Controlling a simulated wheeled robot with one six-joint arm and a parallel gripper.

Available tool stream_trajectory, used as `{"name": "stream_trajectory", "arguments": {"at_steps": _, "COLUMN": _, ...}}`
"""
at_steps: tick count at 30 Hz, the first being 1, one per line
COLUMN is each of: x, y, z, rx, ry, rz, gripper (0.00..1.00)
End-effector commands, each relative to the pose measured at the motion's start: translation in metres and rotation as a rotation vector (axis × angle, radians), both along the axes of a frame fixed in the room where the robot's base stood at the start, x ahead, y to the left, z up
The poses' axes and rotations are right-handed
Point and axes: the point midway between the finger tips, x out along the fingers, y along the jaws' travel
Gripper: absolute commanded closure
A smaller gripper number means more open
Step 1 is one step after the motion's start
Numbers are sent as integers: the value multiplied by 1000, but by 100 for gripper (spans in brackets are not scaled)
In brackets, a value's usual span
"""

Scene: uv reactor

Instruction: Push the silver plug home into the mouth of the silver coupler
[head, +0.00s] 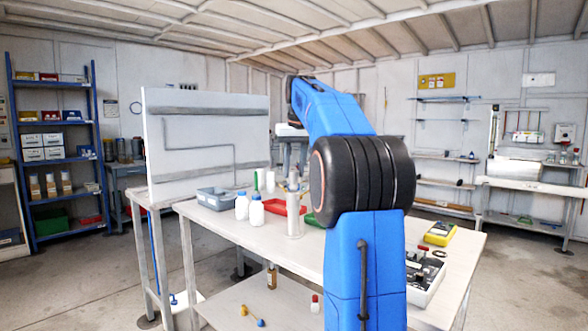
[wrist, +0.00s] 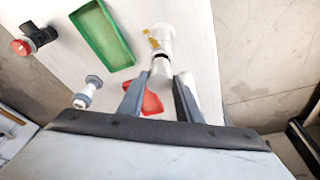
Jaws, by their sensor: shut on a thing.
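In the wrist view, my gripper (wrist: 161,82) reaches in from below with its two dark fingers apart. It is shut on a silver plug (wrist: 160,68) that shows between and just beyond the fingertips. Directly beyond the plug, roughly in line with it, is the pale silver coupler (wrist: 161,40) with a small yellow tag. A dark band shows between plug and coupler; I cannot tell how far the plug is in. In the head view, my arm hides much of the work area and the gripper cannot be made out clearly.
A green tray (wrist: 103,35), a red tray (wrist: 151,104), a silver-grey fitting (wrist: 88,92) and a red-knobbed part (wrist: 20,47) lie around. White bottles (head: 256,211), a grey bin (head: 222,204) and a large white panel (head: 205,125) stand on the left.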

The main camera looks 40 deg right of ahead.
Motion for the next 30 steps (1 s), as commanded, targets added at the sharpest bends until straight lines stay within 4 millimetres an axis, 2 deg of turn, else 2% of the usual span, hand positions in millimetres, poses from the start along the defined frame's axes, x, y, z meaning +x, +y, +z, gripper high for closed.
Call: {"name": "stream_trajectory", "arguments": {"at_steps": 30, "x": 0, "y": 0, "z": -20, "rx": 0, "ry": 0, "rz": 0, "gripper": 91}}
